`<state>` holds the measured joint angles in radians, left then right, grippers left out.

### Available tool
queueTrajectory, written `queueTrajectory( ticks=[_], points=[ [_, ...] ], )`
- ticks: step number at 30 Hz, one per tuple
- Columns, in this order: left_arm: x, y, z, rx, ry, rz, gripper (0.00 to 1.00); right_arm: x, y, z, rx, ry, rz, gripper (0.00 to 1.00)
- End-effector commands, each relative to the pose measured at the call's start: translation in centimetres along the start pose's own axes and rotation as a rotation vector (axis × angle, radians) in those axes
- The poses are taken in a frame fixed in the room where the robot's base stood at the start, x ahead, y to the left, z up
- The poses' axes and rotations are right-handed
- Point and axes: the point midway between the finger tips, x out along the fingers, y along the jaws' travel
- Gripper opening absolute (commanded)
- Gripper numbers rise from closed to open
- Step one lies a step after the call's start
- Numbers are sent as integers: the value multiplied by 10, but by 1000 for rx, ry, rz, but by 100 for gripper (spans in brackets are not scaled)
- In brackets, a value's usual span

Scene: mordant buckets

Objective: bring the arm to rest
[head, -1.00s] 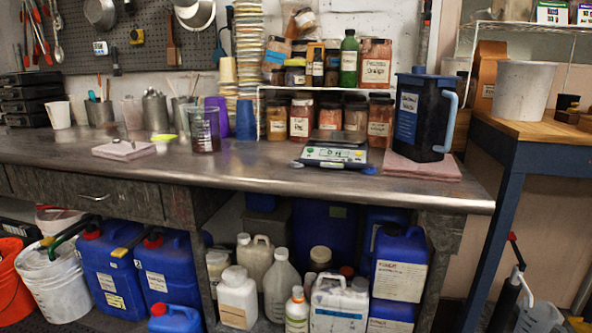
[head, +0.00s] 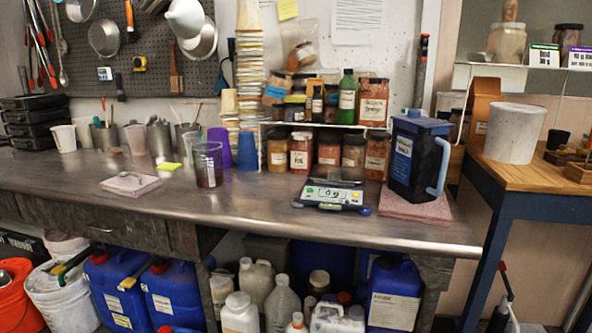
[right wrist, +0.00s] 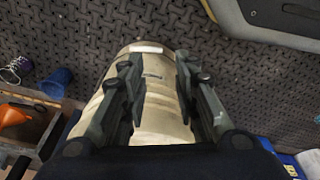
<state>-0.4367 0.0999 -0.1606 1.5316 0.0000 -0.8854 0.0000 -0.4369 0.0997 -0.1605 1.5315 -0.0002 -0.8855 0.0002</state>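My right gripper (right wrist: 160,92) shows in the right wrist view. Its two dark fingers stand wide apart, pointing down toward the floor, with nothing visibly pinched between them. A cream cylindrical body (right wrist: 157,112) with a white label lies behind and between the fingers. It extends past the left finger, and I cannot tell whether it is a container or part of me. Neither arm shows in the head view, and my left gripper is in no view.
The metal bench (head: 245,205) holds a scale (head: 332,195), a dark blue pitcher (head: 420,155) and a beaker (head: 207,165). Blue canisters (head: 120,290) stand below it. In the right wrist view, an orange funnel (right wrist: 15,115) lies left, and the textured floor (right wrist: 75,50) is partly clear.

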Motion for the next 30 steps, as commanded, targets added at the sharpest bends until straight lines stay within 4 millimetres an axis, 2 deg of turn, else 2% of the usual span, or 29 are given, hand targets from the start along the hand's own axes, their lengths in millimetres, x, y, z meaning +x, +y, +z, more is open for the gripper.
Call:
queueTrajectory(
  ticks=[1,8,12,16,21,30],
  points=[
    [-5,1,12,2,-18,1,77,-5,0,12,-2,-18,-1,28],
    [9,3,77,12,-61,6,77,9,-3,77,-13,-61,-6,28],
    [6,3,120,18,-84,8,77,6,-3,119,-18,-84,-8,28],
    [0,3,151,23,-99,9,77,0,-3,150,-23,-98,-9,28],
    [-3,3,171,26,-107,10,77,-3,-3,171,-26,-107,-10,28],
    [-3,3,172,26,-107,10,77,-3,-3,172,-26,-107,-10,28]
  ],
)
